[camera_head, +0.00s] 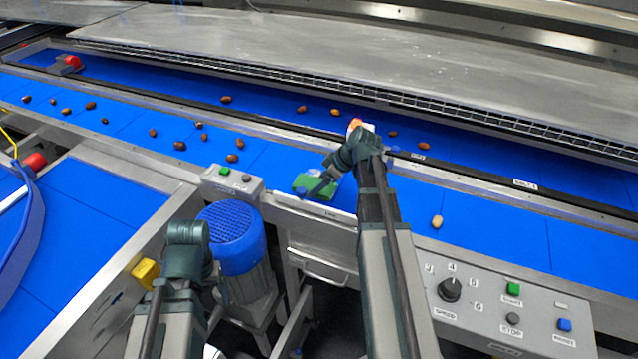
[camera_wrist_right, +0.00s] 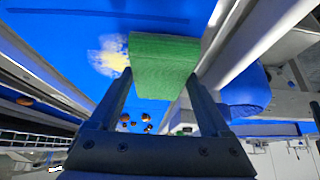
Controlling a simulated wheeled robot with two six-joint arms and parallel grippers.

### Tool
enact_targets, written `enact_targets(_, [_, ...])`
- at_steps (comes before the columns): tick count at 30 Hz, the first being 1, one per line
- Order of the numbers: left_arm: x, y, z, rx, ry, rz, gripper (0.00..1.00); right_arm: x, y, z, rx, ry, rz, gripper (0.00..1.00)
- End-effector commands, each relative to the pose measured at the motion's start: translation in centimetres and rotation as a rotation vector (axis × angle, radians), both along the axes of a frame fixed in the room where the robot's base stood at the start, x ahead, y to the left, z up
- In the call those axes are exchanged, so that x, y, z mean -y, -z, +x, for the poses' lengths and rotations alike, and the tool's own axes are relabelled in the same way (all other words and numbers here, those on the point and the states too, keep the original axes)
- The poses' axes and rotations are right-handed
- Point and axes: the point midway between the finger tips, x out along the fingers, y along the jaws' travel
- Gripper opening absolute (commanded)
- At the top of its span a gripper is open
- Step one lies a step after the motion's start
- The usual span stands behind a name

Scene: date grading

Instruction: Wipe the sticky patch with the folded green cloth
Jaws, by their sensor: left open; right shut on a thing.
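The folded green cloth (camera_head: 322,188) is at the near edge of the blue belt. My right gripper (camera_head: 318,182) is shut on it; the right wrist view shows the cloth (camera_wrist_right: 162,62) between the two fingertips. A pale yellowish sticky patch (camera_wrist_right: 108,56) lies on the blue belt right beside the cloth in that view. I cannot tell from the pictures whether the cloth presses on the belt. My left gripper (camera_head: 218,285) hangs low in front of the machine, away from the cloth, and is empty; its fingers are hard to make out.
Several brown dates (camera_head: 232,158) lie scattered on the belt, and a paler one (camera_head: 437,221) lies right of my right arm. A blue motor (camera_head: 232,238) and a small button box (camera_head: 232,183) stand left of the cloth. A control panel (camera_head: 500,305) is at the front right.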

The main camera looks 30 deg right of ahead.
Motion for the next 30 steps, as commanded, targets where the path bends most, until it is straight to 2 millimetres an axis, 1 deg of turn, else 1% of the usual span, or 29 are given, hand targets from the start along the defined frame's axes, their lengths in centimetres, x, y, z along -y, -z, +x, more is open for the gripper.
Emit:
enact_targets(19, [0.0, 1.3, 0.0, 0.0, 0.0, 0.0, 0.85, 0.0, 1.3, 0.0, 0.0, 0.0, 0.0, 0.37])
enact_targets(23, [0.0, 1.3, 0.0, 0.0, 0.0, 0.0, 0.85, 0.0, 1.3, 0.0, 0.0, 0.0, 0.0, 0.37])
enact_targets(30, [0.0, 1.2, 0.0, 0.0, 0.0, 0.0, 0.85, 0.9, 1.2, 0.9, 0.0, 0.0, 0.0, 0.37])
